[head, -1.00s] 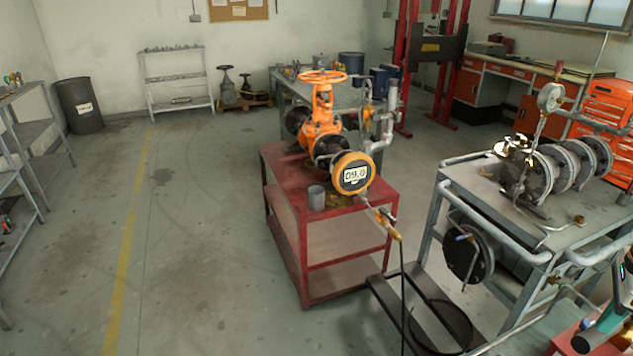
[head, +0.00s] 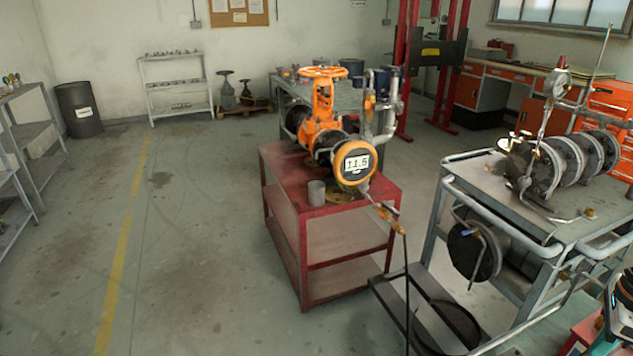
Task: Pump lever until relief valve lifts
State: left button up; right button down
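The orange gate valve (head: 322,118) with its handwheel stands on the red cart (head: 285,190). A round orange-rimmed digital gauge (head: 355,163) on its near end reads 11.5. Grey upright pipework (head: 386,110) rises behind the valve, with a small orange fitting (head: 369,103) beside it. I cannot tell for sure which piece is the relief valve, or whether it has lifted. A black hose (head: 406,270) drops from the brass fitting (head: 385,211) at the gauge. I cannot make out the pump lever. A dark and white part at the lower right edge is cut off. I see neither gripper's fingertips.
A grey cup (head: 317,193) stands on the cart's near edge. A steel bench (head: 480,180) with flanged equipment (head: 560,165) and an analog gauge (head: 557,83) is at the right. A dark ring-shaped item (head: 448,325) lies low between cart and bench. The floor at left is clear.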

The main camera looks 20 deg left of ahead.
jog(key=shift+f, duration=0.45)
pick_arm(q)
jog(key=shift+f, duration=0.15)
notch_tip(320, 180, up, 8)
jog(key=p, duration=0.8)
jog(key=shift+r+p, duration=0.2)
jog(key=shift+p, duration=0.2)
pick_arm(e)
notch_tip(320, 180, up, 13)
jog(key=shift+f, duration=0.15)
